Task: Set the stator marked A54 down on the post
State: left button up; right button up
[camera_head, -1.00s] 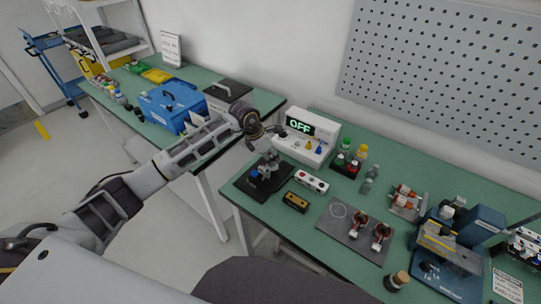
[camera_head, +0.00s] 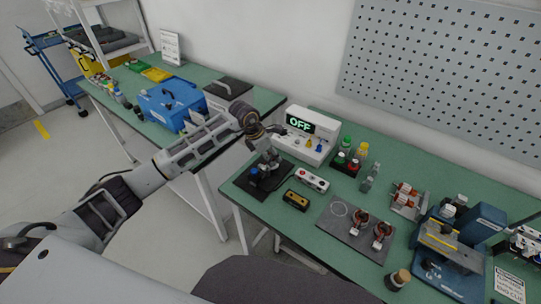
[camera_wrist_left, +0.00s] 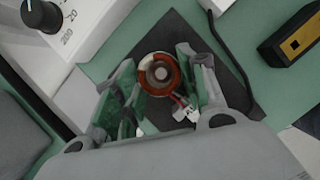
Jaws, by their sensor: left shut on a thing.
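My left gripper (camera_head: 270,156) is over the dark square base plate (camera_head: 247,187) at the near left of the right-hand table. In the left wrist view my left gripper (camera_wrist_left: 160,85) has its two green-padded fingers on either side of a stator (camera_wrist_left: 160,72), a copper-coloured ring with a grey centre. A white connector on short leads hangs at its lower right. The dark base plate (camera_wrist_left: 184,32) lies beneath it. The post is not clearly visible; gripper and stator cover that spot. I cannot read an A54 mark. My right gripper is not in view.
A white meter (camera_head: 310,146) reading OFF stands behind the plate. A white button box (camera_head: 312,180) and a yellow-black block (camera_head: 296,200) lie to its right. Further right, a grey mat (camera_head: 345,232) holds two copper stators (camera_head: 360,217) beside an empty white circle.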

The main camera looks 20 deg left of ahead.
pick_arm(q)
jog(key=shift+f, duration=0.15)
jog(key=o, duration=1.2)
jog(key=shift+c, duration=0.2)
jog(key=v, duration=1.2)
